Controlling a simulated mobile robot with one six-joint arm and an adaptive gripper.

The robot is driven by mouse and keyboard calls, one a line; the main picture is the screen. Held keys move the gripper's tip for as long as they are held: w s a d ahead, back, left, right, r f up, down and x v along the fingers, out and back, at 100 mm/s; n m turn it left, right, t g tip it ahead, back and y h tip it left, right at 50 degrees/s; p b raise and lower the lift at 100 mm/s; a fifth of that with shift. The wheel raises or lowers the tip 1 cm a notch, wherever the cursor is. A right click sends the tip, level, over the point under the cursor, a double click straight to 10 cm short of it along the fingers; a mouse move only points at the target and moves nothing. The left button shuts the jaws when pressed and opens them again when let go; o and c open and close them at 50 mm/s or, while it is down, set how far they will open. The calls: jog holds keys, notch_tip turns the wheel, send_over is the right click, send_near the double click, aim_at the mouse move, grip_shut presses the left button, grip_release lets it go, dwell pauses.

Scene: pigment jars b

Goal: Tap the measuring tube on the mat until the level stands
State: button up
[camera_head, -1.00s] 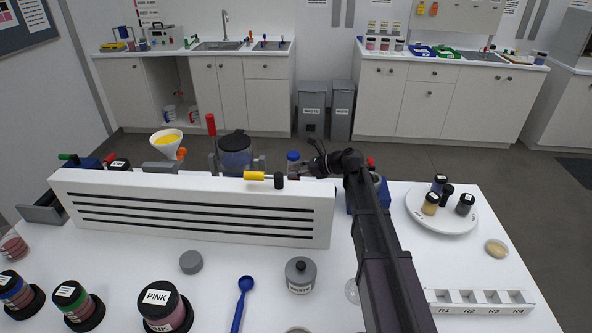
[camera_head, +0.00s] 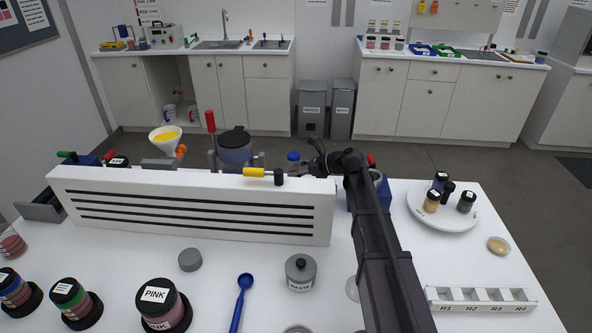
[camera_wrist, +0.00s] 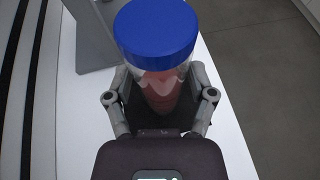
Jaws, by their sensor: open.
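The measuring tube is a clear tube with a blue cap (camera_wrist: 157,32) and reddish powder (camera_wrist: 160,90) inside. In the wrist view it stands between the two fingers of my gripper (camera_wrist: 160,100), which is open around it. The powder's top looks uneven against the clear wall. In the head view the blue-capped tube (camera_head: 293,162) is behind the right end of the white slotted panel, with my gripper (camera_head: 308,168) at its right side. The tube's lower end is hidden in both views. I cannot make out the mat for certain; a dark area shows around the tube's lower part.
The white slotted panel (camera_head: 190,209) stands in front of the tube. A white plate with small jars (camera_head: 425,217) is at right. A waste jar (camera_head: 300,273) stands in front.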

jog(key=shift+c, duration=0.2)
jog(key=c, duration=0.9)
jog(key=shift+r+p, duration=0.6)
jog(key=shift+p, duration=0.1)
jog(key=o, duration=0.9)
